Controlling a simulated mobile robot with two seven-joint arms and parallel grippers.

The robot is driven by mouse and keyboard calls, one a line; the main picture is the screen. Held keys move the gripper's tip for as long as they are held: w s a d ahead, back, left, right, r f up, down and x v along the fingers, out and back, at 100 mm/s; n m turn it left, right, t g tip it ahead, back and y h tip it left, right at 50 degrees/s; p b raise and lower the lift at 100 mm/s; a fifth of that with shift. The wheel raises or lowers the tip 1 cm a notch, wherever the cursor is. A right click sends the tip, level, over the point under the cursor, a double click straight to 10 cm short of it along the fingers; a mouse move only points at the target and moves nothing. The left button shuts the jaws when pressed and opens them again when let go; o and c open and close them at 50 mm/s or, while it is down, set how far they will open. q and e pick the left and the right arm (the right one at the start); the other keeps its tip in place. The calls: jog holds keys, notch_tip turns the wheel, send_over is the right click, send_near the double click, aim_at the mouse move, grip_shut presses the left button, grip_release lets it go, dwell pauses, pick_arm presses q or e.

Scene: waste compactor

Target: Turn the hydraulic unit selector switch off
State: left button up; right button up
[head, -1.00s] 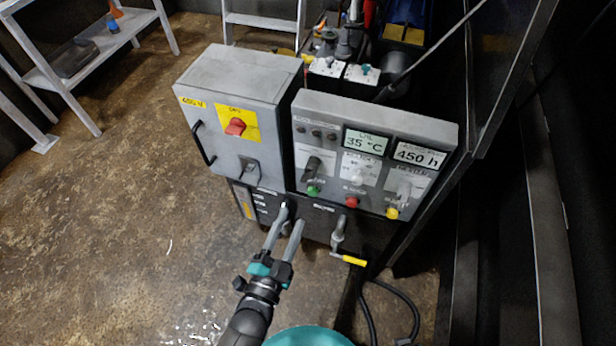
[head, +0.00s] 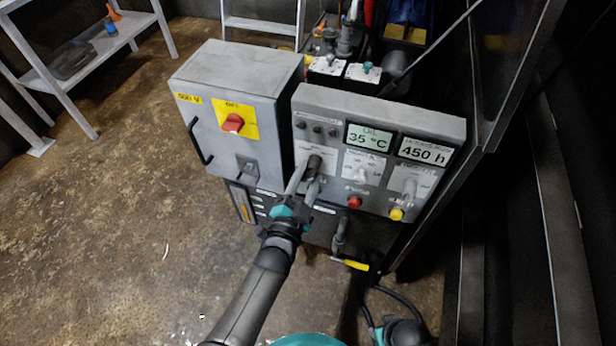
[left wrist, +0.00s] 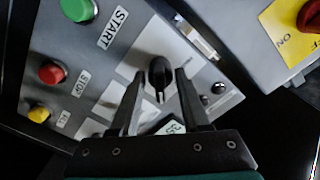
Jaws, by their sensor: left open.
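The selector switch, a black knob (head: 314,164) on the grey control panel (head: 440,123), sits on a white label plate left of the oil display. My left gripper (head: 304,182) is open in front of it. In the left wrist view the black knob (left wrist: 159,74) lies between the two fingertips of the left gripper (left wrist: 158,82), with a gap on each side. I cannot tell how deep the fingers reach around it. The label's words are too small to read, and the fingers cover the green START button in the head view; it shows in the left wrist view (left wrist: 78,9).
A red button (head: 354,202), a yellow button (head: 396,214) and two other grey knobs are close by on the panel. A grey box with a red switch (head: 232,123) stands at its left. A yellow-handled crank (head: 355,265) sticks out below. Open floor lies to the left.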

pick_arm(q)
jog(key=shift+w, duration=0.15)
grip_shut()
dwell(0.4)
